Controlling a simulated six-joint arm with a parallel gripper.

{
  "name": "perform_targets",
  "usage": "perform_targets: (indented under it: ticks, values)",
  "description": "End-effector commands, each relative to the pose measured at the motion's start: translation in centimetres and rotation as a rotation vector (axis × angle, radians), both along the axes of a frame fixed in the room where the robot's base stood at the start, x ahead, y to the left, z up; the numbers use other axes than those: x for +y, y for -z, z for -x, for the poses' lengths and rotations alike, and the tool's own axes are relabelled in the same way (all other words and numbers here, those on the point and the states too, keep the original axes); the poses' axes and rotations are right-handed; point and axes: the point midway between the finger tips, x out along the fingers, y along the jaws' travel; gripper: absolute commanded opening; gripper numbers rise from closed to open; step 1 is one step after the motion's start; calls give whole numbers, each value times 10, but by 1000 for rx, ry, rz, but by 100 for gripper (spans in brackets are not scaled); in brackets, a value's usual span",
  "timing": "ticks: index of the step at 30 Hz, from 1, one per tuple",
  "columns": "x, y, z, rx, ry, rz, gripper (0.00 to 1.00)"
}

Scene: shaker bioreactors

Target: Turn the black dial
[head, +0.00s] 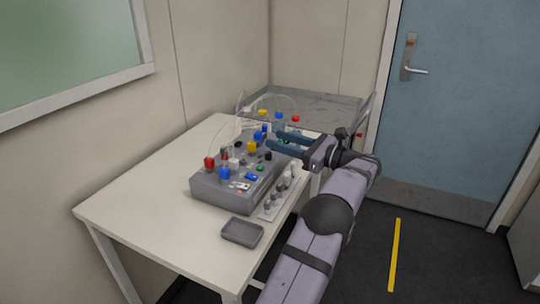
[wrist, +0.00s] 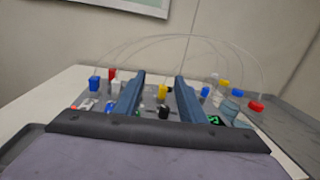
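A grey bioreactor box (head: 215,188) stands on the white table, with coloured caps and knobs on its top. A small black knob (head: 268,156) sits on its top near the right edge, just below and left of my gripper (head: 276,139). In the wrist view, a black knob (wrist: 163,112) shows low between the two blue fingers, and another dark piece lies behind it. I cannot tell for sure which is the black dial. My gripper (wrist: 161,77) is open, its fingers apart with nothing held between them, reaching over the box from the right.
Red, blue, yellow and white caps stand close around the fingers, with thin clear tubes arching above. A rack of small vials (head: 279,197) lies along the box's right side. A grey tray (head: 242,232) sits at the table's front. The table's left side (head: 140,195) is clear.

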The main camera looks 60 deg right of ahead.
Motion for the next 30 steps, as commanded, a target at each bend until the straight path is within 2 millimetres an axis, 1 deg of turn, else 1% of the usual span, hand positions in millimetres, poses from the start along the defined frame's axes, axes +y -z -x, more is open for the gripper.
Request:
perform_targets:
  ticks: [2,5,8,12,14,17,21,26,30]
  values:
    - [9,-5,-4,-24,20,-47,37]
    - [14,0,-5,-53,72,-98,37]
    - [16,19,-4,-69,142,-140,37]
    - [13,60,1,-59,244,-175,37]
    - [9,71,5,-42,289,-151,37]
    - [1,74,8,-12,323,-85,37]
    - [-1,76,9,9,329,-38,37]
    - [-1,75,8,11,327,-27,37]
    - [-4,75,1,10,327,-28,37]
